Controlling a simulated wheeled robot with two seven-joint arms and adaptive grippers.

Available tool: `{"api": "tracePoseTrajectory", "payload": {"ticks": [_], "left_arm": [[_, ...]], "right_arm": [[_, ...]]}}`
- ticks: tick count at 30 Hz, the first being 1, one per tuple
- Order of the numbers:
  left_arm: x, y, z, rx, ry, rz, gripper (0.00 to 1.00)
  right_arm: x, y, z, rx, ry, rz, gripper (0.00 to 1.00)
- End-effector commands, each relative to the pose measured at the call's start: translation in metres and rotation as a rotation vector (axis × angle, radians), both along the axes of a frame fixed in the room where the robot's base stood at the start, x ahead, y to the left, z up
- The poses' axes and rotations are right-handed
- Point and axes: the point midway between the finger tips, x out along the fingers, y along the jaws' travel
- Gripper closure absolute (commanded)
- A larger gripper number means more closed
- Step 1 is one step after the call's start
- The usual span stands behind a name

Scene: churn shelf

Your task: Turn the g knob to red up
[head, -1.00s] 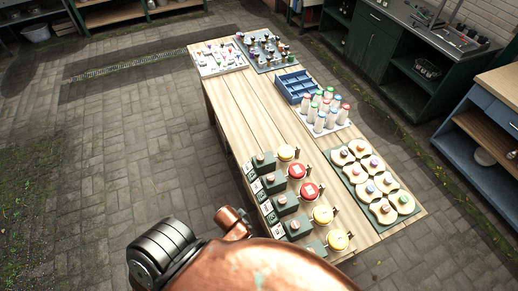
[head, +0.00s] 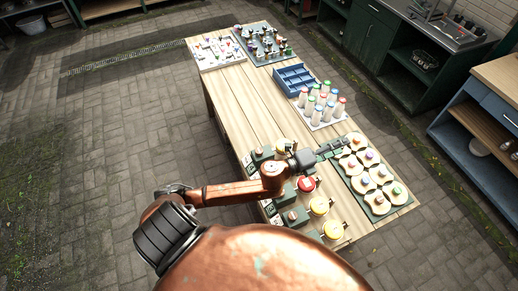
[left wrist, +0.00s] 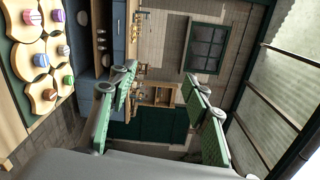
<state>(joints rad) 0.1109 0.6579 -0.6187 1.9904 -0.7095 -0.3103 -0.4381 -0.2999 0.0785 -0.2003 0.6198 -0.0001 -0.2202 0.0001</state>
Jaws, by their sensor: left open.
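A row of dark green knob boxes (head: 295,216) stands along the table's near left side, with small white letter cards (head: 270,209) beside them. The letters are too small to read, so I cannot tell which is g. My left gripper (head: 334,149) reaches over the row, above the table between the knobs and the wooden boards. In the left wrist view its two green fingers (left wrist: 160,84) are spread with nothing between them. My right gripper is out of view.
Wooden boards with coloured knobs (head: 374,178) lie on a green mat just right of the gripper. White bottles with coloured caps (head: 322,105) and a blue tray (head: 296,80) stand beyond. The table's middle planks (head: 240,100) are clear.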

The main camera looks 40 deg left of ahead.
Motion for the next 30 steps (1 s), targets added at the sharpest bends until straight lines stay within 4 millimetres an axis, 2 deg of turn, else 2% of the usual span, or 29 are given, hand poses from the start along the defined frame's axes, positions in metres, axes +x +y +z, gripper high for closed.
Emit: {"api": "tracePoseTrajectory", "payload": {"ticks": [1,3,4,6,8,9,11,12,14,15,18,21,25,30], "left_arm": [[0.0,-0.028,0.003,0.166,-0.1,-0.136,0.56],[-0.01,-0.059,-0.009,0.39,-0.222,-0.328,0.56],[-0.015,-0.068,-0.018,0.488,-0.269,-0.41,0.56],[-0.027,-0.073,-0.048,0.72,-0.357,-0.602,0.56],[-0.036,-0.06,-0.08,0.921,-0.406,-0.765,0.56],[-0.039,-0.04,-0.102,1.054,-0.423,-0.873,0.56],[-0.042,0.003,-0.132,1.245,-0.421,-1.033,0.56],[-0.042,0.039,-0.147,1.366,-0.402,-1.134,0.56],[-0.043,0.099,-0.163,1.521,-0.347,-1.276,0.56],[-0.044,0.137,-0.167,1.603,-0.303,-1.355,0.56],[-0.048,0.216,-0.166,1.737,-0.185,-1.504,0.56],[-0.053,0.269,-0.157,1.808,-0.087,-1.6,0.56],[-0.058,0.304,-0.15,1.843,-0.013,-1.659,0.56],[-0.061,0.311,-0.163,1.846,0.003,-1.676,0.56]], "right_arm": [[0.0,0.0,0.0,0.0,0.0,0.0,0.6],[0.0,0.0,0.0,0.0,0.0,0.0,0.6],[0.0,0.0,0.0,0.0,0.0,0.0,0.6],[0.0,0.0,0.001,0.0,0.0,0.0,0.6],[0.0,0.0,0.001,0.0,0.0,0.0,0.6],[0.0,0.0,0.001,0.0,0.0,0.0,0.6],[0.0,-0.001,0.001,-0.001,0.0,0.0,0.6],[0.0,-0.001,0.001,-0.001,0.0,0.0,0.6],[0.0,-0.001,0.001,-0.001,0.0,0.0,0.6],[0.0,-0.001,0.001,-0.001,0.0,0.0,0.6],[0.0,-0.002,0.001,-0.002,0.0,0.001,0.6],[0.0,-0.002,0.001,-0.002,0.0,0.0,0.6],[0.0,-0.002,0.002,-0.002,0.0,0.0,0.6],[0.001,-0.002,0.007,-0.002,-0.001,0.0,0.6]]}}
